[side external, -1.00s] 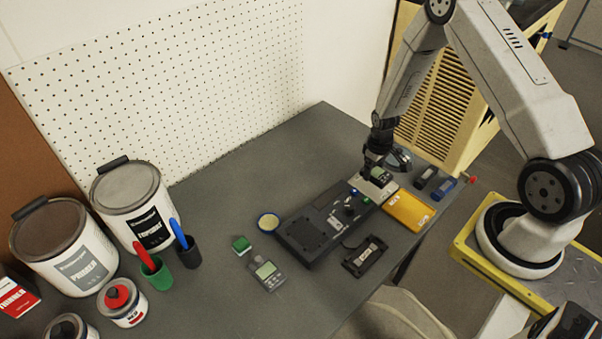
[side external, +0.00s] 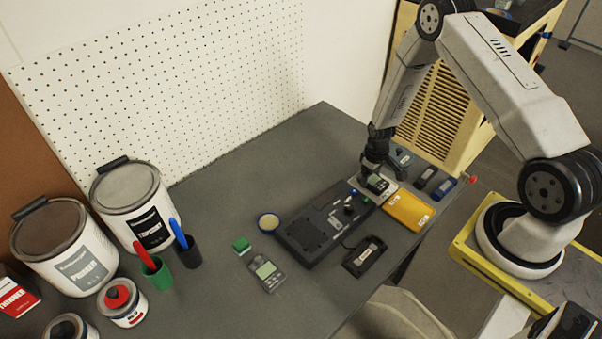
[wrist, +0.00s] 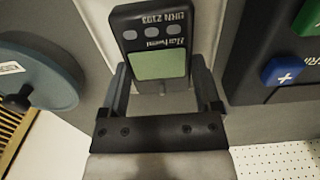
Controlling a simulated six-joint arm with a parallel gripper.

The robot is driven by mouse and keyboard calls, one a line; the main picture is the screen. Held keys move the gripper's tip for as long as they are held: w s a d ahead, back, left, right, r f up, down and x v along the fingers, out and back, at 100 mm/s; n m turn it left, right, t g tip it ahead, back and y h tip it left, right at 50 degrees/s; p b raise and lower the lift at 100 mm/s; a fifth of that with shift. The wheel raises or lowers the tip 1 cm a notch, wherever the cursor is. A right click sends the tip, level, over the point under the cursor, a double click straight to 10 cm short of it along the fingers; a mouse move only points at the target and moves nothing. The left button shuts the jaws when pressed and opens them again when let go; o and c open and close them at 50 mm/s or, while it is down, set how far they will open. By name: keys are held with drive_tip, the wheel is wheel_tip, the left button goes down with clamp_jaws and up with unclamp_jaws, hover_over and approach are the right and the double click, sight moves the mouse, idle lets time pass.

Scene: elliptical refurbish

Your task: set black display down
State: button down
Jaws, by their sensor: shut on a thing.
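The black display (wrist: 153,65) has a pale green screen, grey round buttons and white lettering. My gripper (wrist: 162,82) is shut on it, with a finger on each side in the wrist view. In the side view, the display (side external: 377,184) is low at the far right end of the long dark unit (side external: 312,231), over a light grey plate (side external: 390,187). My gripper (side external: 375,168) points down behind it. I cannot tell whether the display touches the plate.
A yellow-orange box (side external: 408,211) lies close on the right, a black frame (side external: 364,257) in front. Blue and green buttons (wrist: 284,71) are near the display. The table's middle-left is clear.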

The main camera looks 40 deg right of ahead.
sight(371, 177)
drive_tip(key=shift+f, duration=0.15)
unclamp_jaws()
wheel_tip(371, 177, up, 12)
drive_tip(key=shift+r, duration=0.2)
idle(0.7)
idle(0.5)
drive_tip(key=s+a+r+t, duration=0.1)
drive_tip(key=s+a+r, duration=0.3)
drive_tip(key=a+r, duration=0.3)
drive_tip(key=s+a+r+t, duration=0.1)
drive_tip(key=s+a+r, duration=0.4)
drive_tip(key=a+r, duration=0.3)
drive_tip(key=shift+s+a+r+t, duration=0.3)
drive_tip(key=shift+a, duration=0.45)
